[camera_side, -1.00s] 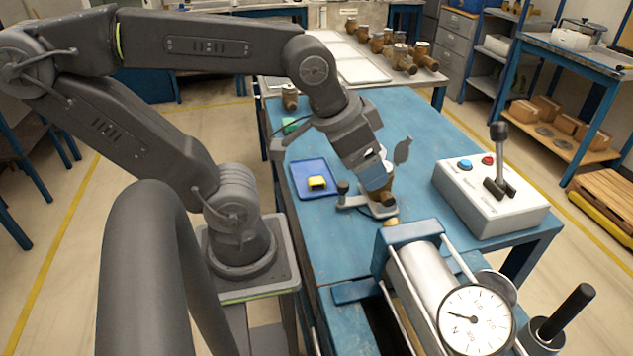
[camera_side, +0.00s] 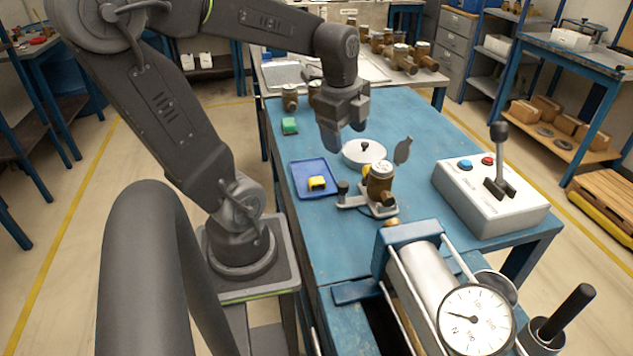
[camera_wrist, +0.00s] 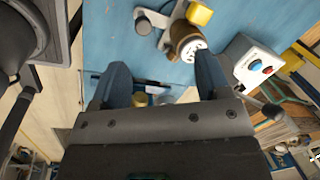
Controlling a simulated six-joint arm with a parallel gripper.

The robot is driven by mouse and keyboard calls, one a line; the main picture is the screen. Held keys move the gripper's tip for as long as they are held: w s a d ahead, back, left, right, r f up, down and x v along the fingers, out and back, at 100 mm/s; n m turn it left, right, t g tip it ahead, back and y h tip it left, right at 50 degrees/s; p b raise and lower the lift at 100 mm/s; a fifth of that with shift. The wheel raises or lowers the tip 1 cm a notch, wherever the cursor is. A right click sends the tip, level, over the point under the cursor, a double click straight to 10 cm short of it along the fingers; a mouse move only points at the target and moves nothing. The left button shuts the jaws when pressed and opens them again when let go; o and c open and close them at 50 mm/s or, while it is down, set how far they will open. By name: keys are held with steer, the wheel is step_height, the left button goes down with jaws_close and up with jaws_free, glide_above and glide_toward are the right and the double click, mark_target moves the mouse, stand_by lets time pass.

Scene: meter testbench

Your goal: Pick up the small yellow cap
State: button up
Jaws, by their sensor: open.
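A small yellow cap-like piece (camera_wrist: 199,14) shows at the top edge of the wrist view, beside the brass meter (camera_wrist: 187,36). In the side view, a yellow bit (camera_side: 367,170) shows behind the meter (camera_side: 380,184), which mostly hides it. I cannot tell if it touches the meter. A yellow and black item (camera_side: 317,183) lies in the blue tray (camera_side: 301,165). My gripper (camera_side: 345,138) is open and empty above the bench, beyond the meter in the side view; its fingers also show in the wrist view (camera_wrist: 162,66).
A white round lidded dish (camera_side: 362,150) stands behind the meter. A grey control box (camera_side: 490,195) with a lever is on the right. A press with a gauge (camera_side: 475,318) stands in front. Bench near the back right is clear.

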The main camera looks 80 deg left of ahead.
steer(key=s+a+f+m+g+h, duration=0.1)
steer(key=s+a+f+m+g, duration=0.15)
steer(key=a+m, duration=0.5)
glide_above(317, 178)
steer(key=shift+n+t, duration=0.35)
steer(key=shift+t, duration=0.1)
step_height(317, 178, down, 8)
steer(key=shift+f, duration=0.1)
steer(key=shift+s+a+f, duration=0.1)
steer(key=shift+f, duration=1.25)
steer(key=shift+a+f, duration=0.1)
steer(key=shift+f, duration=1.25)
steer(key=shift+c, duration=0.5)
steer(key=c, duration=0.9)
